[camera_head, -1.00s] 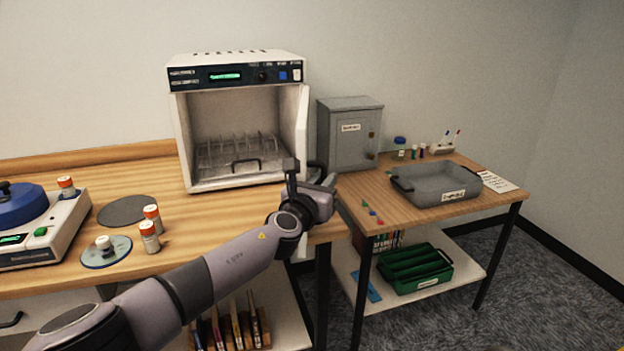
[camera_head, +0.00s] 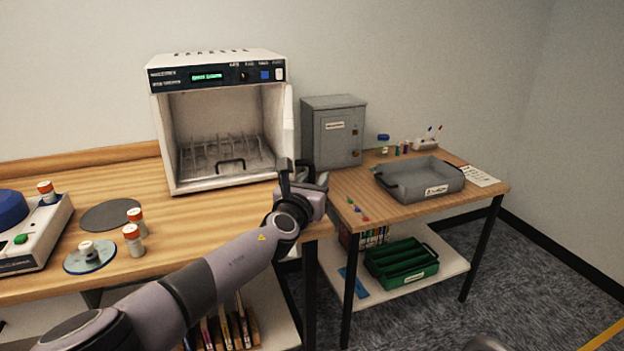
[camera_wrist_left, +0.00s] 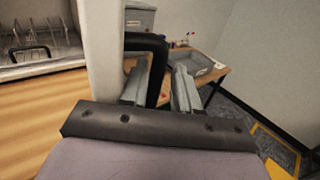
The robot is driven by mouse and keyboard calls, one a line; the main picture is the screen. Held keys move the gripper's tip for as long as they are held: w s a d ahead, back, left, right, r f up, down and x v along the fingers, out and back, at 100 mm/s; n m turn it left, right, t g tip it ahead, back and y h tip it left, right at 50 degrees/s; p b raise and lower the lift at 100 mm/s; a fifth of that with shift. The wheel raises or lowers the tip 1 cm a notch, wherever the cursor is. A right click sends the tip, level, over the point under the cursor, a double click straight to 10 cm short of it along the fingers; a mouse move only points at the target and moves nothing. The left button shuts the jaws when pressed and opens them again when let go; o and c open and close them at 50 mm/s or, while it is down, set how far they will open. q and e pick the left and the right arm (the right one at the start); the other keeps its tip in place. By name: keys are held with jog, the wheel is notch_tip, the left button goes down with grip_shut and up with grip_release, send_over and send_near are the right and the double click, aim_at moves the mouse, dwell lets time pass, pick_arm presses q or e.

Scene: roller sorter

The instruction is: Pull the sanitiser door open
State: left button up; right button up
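The sanitiser (camera_head: 217,118) is a white cabinet with a lit green display, and its front stands open on a wire rack (camera_head: 226,155). Its white door (camera_head: 289,128) is swung outward at the right side, seen almost edge-on. In the left wrist view the door (camera_wrist_left: 101,50) stands left of the fingers. Its black handle (camera_wrist_left: 148,42) runs down between the two fingers. My left gripper (camera_head: 297,175) is at the handle; in the wrist view its fingers (camera_wrist_left: 160,88) look apart, around the handle. Whether either finger touches the handle is unclear. My right gripper is out of view.
A grey metal cabinet (camera_head: 333,133) and a grey tray (camera_head: 421,181) stand on the right table. Small vials (camera_head: 133,240) and a white device (camera_head: 37,238) are on the left bench. A green crate (camera_head: 401,264) is on the lower shelf.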

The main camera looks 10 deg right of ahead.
pick_arm(q)
jog(key=shift+s+d+r+h, duration=0.4)
jog(key=shift+d+r+h, duration=0.1)
jog(key=shift+d+r, duration=0.15)
jog(key=a+f+v, duration=0.1)
jog(key=v, duration=0.6)
jog(key=shift+w+y+p, duration=0.2)
jog(key=shift+y+p, duration=0.1)
jog(key=shift+p, duration=0.15)
jog(key=shift+f, duration=0.1)
